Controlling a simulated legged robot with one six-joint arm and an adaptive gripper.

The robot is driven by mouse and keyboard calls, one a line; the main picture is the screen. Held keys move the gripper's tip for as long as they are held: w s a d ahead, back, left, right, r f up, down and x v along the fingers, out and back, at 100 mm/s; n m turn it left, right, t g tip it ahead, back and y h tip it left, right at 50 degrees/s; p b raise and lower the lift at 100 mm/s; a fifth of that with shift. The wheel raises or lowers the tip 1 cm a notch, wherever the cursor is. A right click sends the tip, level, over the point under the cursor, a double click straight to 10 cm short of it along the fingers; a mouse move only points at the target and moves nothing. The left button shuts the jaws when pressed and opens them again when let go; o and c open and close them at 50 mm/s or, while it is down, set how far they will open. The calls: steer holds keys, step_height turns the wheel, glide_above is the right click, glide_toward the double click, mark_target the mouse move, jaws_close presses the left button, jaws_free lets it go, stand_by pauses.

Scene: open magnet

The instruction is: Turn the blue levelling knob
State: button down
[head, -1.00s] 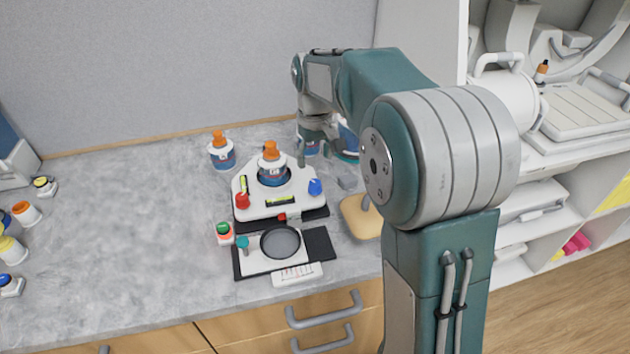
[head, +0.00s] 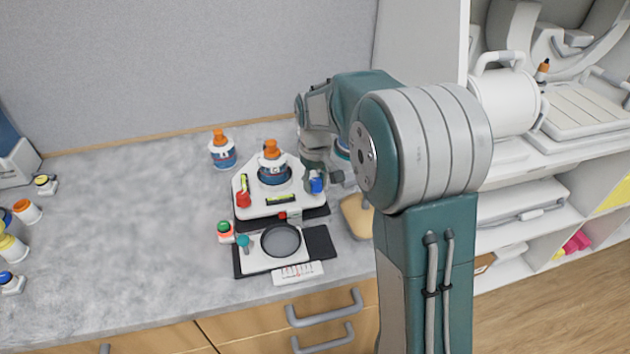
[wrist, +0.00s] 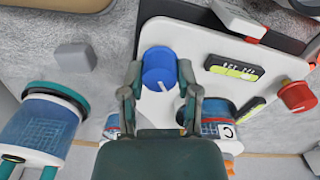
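The blue levelling knob (head: 316,187) stands at the right corner of a white levelling plate (head: 256,208). In the wrist view the blue knob (wrist: 159,68) is upright in the picture's upper middle, with a white pointer line on its near side. My gripper (wrist: 160,78) has one finger on each side of the knob, with narrow gaps showing, so it looks open around it. In the head view my gripper (head: 322,174) is right at the knob and partly hides it. The plate also carries a red knob (head: 243,199) and yellow-green bubble vials (head: 281,199).
An orange-capped bottle (head: 272,168) stands on the plate, and another bottle (head: 222,152) stands behind it to the left. A dark round pan (head: 281,240) lies in front. A tan pad (head: 356,216) lies to the right. The counter's left middle is clear.

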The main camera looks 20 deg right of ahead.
mark_target(314, 180)
steer(key=shift+f, duration=0.1)
stand_by(0.3)
steer(key=m, duration=1.3)
stand_by(0.6)
steer(key=shift+c, duration=1.7)
jaws_free()
step_height(314, 180, up, 12)
steer(key=shift+w, duration=0.25)
